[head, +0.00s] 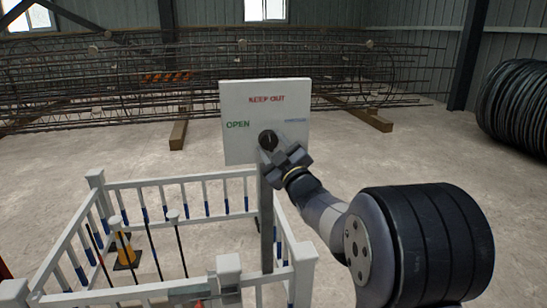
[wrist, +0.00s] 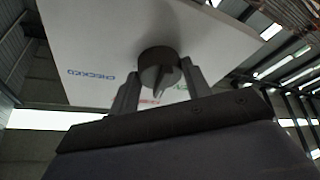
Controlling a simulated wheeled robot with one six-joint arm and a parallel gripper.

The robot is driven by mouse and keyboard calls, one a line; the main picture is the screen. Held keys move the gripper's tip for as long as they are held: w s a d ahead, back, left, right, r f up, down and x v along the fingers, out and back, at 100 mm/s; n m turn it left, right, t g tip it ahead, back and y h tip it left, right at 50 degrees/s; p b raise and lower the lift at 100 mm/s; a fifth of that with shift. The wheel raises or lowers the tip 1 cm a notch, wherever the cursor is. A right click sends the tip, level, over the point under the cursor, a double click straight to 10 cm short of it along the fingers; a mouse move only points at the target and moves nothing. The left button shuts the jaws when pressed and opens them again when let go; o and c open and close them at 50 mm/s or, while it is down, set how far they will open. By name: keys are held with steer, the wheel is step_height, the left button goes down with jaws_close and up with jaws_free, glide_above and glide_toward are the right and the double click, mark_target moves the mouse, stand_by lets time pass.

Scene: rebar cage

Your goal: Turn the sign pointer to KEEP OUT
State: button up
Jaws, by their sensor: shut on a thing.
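A white sign board (head: 240,108) stands upright on a grey post (head: 266,225). It reads KEEP OUT in red at the top (head: 266,99) and OPEN in green at the left.
A white railing (head: 170,182) surrounds the post's foot, with several thin rods and a yellow-black object (head: 126,252) inside. Long rebar cages (head: 200,85) lie behind on timber blocks. A black coil (head: 515,108) stands at the right. Open concrete floor lies between.

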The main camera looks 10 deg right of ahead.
steer(key=shift+f+m+t+h+b, duration=0.25)
steer(key=shift+m+b, duration=0.3)
steer(key=shift+m, duration=0.35)
steer(key=shift+r+m+h, duration=0.15)
steer(key=shift+m+h, duration=0.1)
steer(key=shift+m, duration=0.05)
steer(key=o, duration=1)
steer(key=v, duration=1)
steer(key=shift+s+f, duration=0.25)
steer(key=shift+s, duration=0.1)
